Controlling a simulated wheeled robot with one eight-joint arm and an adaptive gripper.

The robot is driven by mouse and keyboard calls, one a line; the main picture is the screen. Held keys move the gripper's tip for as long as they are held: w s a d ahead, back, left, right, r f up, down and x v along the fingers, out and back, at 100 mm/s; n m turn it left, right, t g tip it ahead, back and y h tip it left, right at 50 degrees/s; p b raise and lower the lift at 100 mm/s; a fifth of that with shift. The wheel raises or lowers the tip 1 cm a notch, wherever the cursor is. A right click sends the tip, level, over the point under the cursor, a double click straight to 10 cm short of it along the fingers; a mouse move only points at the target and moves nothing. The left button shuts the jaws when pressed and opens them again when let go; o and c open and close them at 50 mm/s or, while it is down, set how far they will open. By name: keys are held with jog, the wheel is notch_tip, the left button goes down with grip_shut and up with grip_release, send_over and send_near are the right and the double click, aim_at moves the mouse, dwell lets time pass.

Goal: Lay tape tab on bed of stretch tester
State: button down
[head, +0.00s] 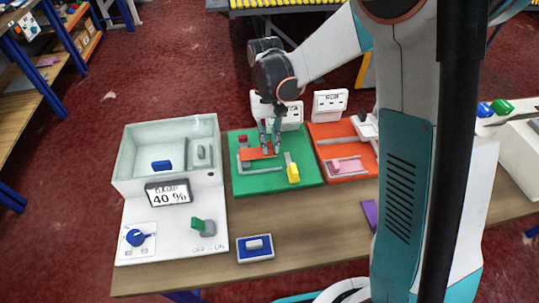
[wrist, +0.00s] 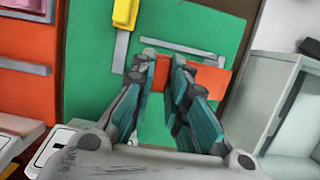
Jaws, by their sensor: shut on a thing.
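The tape tab is a flat orange strip (head: 252,154), low over the left part of a green board (head: 274,187). The green board carries grey bars, a red block (head: 242,138) and a yellow handle (head: 293,173); it looks like the stretch tester. My gripper (head: 269,147) points down over this board and is shut on the orange tab. In the wrist view the tab (wrist: 216,84) sticks out to the right of the fingers (wrist: 165,62), with the green bed (wrist: 195,20) behind it. I cannot tell whether the tab touches the bed.
A clear-walled box (head: 131,168) with a 40 % display (head: 167,193) stands left. An orange board (head: 325,131) with a pink piece (head: 347,165) is right of the green one. A blue pad (head: 255,256) and a purple strip (head: 370,213) lie on the table.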

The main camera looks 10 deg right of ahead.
jog(key=shift+f+b, duration=0.7)
jog(key=shift+f, duration=1.75)
jog(key=shift+f, duration=0.15)
jog(key=c, duration=1.6)
grip_release()
jog(key=p+v, duration=0.4)
jog(key=v, duration=0.8)
notch_tip(320, 180, up, 11)
jog(key=t, duration=0.5)
send_over(270, 152)
jog(key=s+d, duration=0.3)
jog(key=d, duration=0.3)
jog(key=s+d+t, duration=0.1)
jog(key=s, duration=0.2)
jog(key=s+d+t, duration=0.2)
jog(key=s, duration=0.2)
jog(key=s+d+r+t, duration=0.1)
jog(key=s+d+t, duration=0.1)
jog(key=s, duration=0.2)
jog(key=shift+r, duration=0.15)
